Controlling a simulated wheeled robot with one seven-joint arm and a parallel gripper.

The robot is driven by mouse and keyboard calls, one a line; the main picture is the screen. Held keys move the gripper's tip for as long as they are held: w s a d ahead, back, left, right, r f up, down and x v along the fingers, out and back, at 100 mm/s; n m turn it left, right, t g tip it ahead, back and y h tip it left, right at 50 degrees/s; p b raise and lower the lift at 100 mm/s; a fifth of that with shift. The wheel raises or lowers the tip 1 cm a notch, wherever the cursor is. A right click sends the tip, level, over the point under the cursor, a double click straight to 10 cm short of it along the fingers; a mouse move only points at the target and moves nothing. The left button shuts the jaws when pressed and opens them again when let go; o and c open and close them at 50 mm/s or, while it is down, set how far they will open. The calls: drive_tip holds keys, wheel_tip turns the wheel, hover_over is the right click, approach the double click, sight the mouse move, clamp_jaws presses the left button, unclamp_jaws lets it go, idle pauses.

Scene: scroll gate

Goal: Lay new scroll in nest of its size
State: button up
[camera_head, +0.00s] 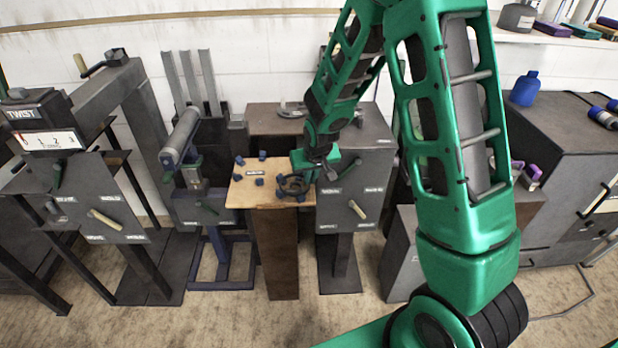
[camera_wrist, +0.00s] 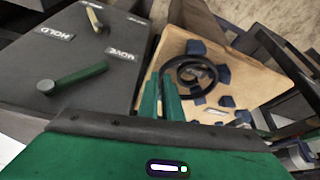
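A dark spiral scroll (camera_wrist: 207,70) lies at or just above a ring of blue blocks (camera_wrist: 224,76) on a tan wooden board (camera_wrist: 255,87). I cannot tell whether it rests fully on the board. The scroll (camera_head: 293,187) and the board (camera_head: 240,197) also show in the head view. My gripper (camera_wrist: 163,76) has its two green fingers close together, with the tips beside the scroll's left edge. I cannot tell whether they grip it. In the head view my gripper (camera_head: 322,172) is over the board's right side, its tips partly hidden.
Smaller blue blocks (camera_head: 260,181) stand elsewhere on the board around a white label (camera_wrist: 215,112). A dark grey cabinet (camera_head: 362,190) with levers labelled HOLD and MOVE adjoins the board on the right in the head view. A grey roller machine (camera_head: 185,140) stands to the left.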

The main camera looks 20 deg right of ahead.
drive_tip(key=o, duration=0.5)
drive_tip(key=v, duration=1)
drive_tip(key=shift+r, duration=0.3)
drive_tip(key=shift+s+d, duration=0.1)
drive_tip(key=shift+s, duration=0.05)
